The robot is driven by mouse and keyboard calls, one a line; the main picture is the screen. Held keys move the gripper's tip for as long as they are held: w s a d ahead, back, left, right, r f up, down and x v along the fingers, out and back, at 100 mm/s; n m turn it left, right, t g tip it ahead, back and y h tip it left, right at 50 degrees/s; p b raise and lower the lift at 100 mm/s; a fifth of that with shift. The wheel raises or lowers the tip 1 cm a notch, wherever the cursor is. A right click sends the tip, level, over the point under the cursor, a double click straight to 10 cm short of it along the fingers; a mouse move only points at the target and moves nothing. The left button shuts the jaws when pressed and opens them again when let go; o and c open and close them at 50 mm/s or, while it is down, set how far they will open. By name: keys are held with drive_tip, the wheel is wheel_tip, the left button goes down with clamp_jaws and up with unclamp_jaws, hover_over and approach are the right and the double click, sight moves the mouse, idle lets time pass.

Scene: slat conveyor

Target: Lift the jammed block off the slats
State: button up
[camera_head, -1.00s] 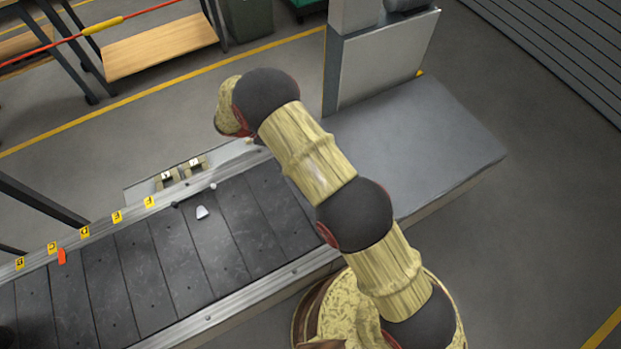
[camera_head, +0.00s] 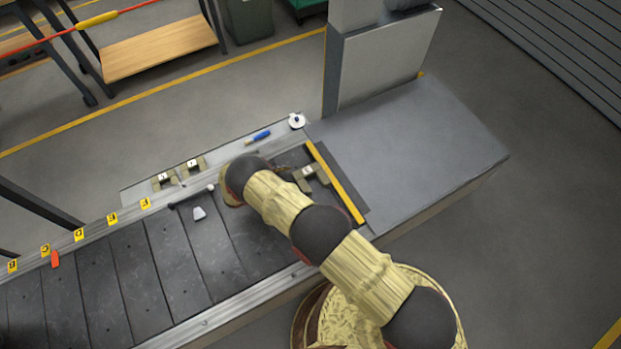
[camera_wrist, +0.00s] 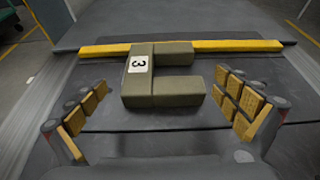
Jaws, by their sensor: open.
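The block (camera_wrist: 178,92) is an olive C-shaped piece with a white label reading 3. It lies on the dark slats in front of the yellow strip (camera_wrist: 235,46), its opening facing right in the wrist view. In the head view the block (camera_head: 304,180) shows just past my arm, near the belt's right end. My gripper (camera_wrist: 161,88) is open in the wrist view, with one finger on each side of the block and space between each finger and it. In the head view my gripper is mostly hidden by my arm.
Two labelled olive blocks (camera_head: 192,167) sit on the side ledge, with a blue-handled tool (camera_head: 258,136) and a white round item (camera_head: 297,121). A pale wedge (camera_head: 199,213) and a dark rod (camera_head: 189,199) lie on the belt. A grey deck (camera_head: 430,140) lies beyond the yellow strip.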

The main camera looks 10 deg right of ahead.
sight(317, 176)
drive_tip(key=b+x, duration=0.1)
drive_tip(key=x, duration=0.4)
drive_tip(key=shift+d+b, duration=0.4)
drive_tip(key=shift+d, duration=0.05)
drive_tip(key=shift+c, duration=1.3)
drive_tip(key=c, duration=1)
drive_tip(key=shift+c, duration=0.3)
